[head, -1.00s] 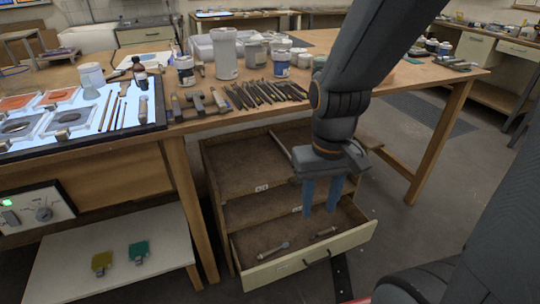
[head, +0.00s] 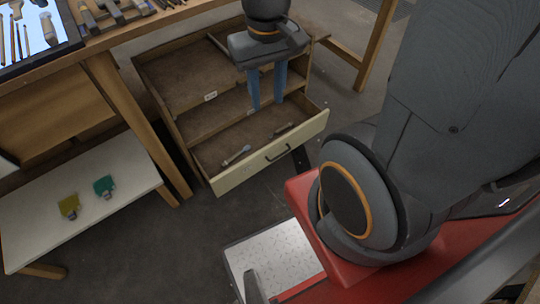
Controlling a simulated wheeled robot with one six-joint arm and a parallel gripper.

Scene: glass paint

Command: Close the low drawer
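The low drawer (head: 268,162) is pulled out from the bottom of a wooden drawer cabinet (head: 160,105). It has a cream front with a dark handle (head: 279,152). Two small tools lie inside it, a light-handled one (head: 237,155) and a darker one (head: 284,129). My gripper (head: 267,108) points down with its two blue fingers apart and nothing between them. In the picture the fingers overlap the drawer's opening near its back right. I cannot tell how far the fingertips are above the drawer floor.
A wooden workbench (head: 104,38) stands over the cabinet's left side, with brushes and tools on top. A low white shelf (head: 130,165) at left holds a yellow (head: 69,206) and a teal (head: 104,186) item.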

